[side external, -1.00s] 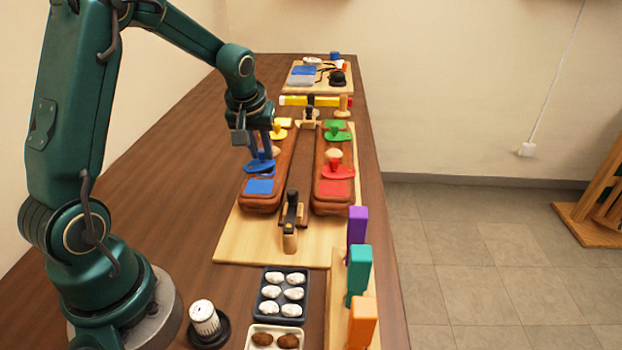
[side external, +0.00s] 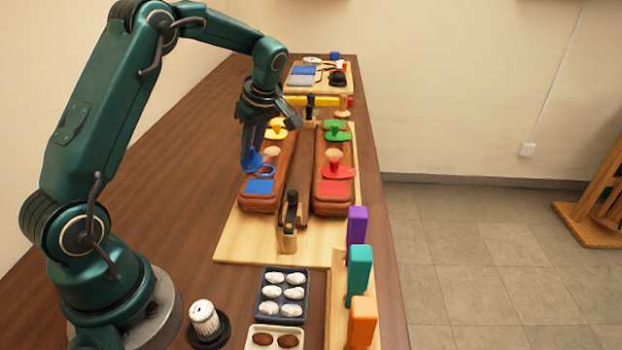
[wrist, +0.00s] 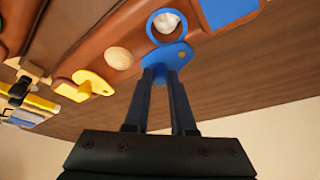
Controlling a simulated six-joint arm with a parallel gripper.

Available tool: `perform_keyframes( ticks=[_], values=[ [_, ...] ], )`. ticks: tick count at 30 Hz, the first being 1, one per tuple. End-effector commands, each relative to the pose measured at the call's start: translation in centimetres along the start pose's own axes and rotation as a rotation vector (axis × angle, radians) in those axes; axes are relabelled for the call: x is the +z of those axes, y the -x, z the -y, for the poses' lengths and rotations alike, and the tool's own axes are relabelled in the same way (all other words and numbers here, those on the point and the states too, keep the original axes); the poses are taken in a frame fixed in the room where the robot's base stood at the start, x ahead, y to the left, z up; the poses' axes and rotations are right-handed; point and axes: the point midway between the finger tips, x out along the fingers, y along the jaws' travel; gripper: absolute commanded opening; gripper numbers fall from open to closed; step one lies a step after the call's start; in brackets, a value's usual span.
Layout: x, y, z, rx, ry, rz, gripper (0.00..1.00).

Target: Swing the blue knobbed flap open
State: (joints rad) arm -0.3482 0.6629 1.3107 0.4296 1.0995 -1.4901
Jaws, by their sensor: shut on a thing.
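The blue flap (side external: 251,161) hangs out past the left edge of the left brown saddle piece (side external: 262,203). In the wrist view the flap (wrist: 172,54) sits to the side of a blue ring (wrist: 151,27), whose opening is uncovered and shows a white lump (wrist: 168,22). The ring also shows in the side view (side external: 266,171). My gripper (wrist: 161,76) is shut on the blue flap's knob, which is mostly hidden between the fingers. In the side view my gripper (side external: 252,150) comes down from above onto the flap.
A yellow flap (side external: 276,129) lies farther along the same piece. Red (side external: 338,170) and green (side external: 334,131) flaps sit on the right piece. A black-handled clamp (side external: 291,210) stands in front between the pieces. Bare table lies left of the board.

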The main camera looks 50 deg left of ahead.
Motion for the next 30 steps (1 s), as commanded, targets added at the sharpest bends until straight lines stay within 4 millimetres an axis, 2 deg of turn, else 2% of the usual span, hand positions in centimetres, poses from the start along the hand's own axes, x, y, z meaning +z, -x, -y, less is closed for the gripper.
perform_keyframes(
  ticks=[12,28,29,30],
  values=[
    [-0.37,-0.13,0.3,-0.065,0.163,0.001,0.0],
    [-0.39,-0.15,0.37,-0.074,0.181,0.002,0.0],
    [-0.38,-0.15,0.37,-0.074,0.181,0.002,0.35],
    [-0.38,-0.16,0.38,-0.074,0.18,0.001,0.5]
  ],
)
